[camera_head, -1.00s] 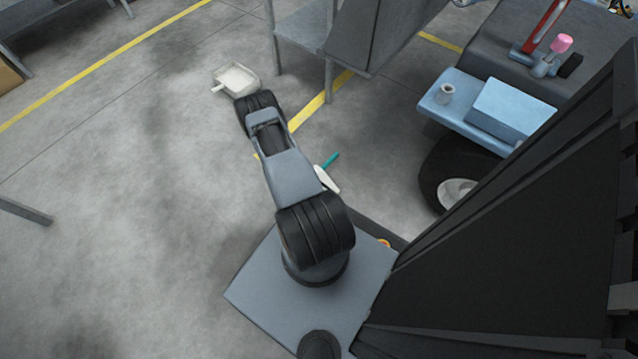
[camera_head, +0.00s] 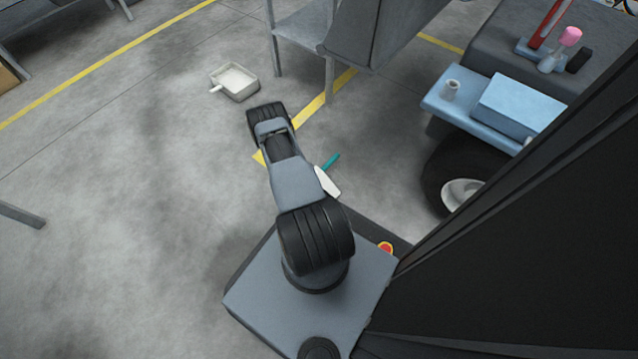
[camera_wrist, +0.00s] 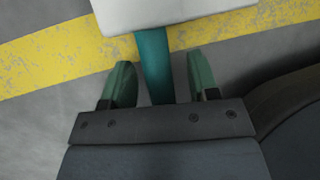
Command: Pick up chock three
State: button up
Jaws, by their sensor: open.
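No thing marked as chock three can be made out. A white piece with a teal handle (camera_wrist: 153,62) shows in the wrist view, its flat white part (camera_wrist: 165,12) at the top edge. My gripper (camera_wrist: 160,82) is open, with a green fingertip on each side of the handle. I cannot tell whether the handle lies between the fingertips or below them. The handle crosses a yellow floor line. In the head view a white and teal thing (camera_head: 327,182) shows right beside my arm, partly hidden; my gripper is hidden there by the arm.
A pale tray with a handle (camera_head: 255,94) lies on the floor beyond my arm.

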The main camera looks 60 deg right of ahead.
jog(key=shift+f+b, duration=0.25)
jog(key=shift+b, duration=0.1)
dwell(0.3)
grip_shut()
dwell(0.6)
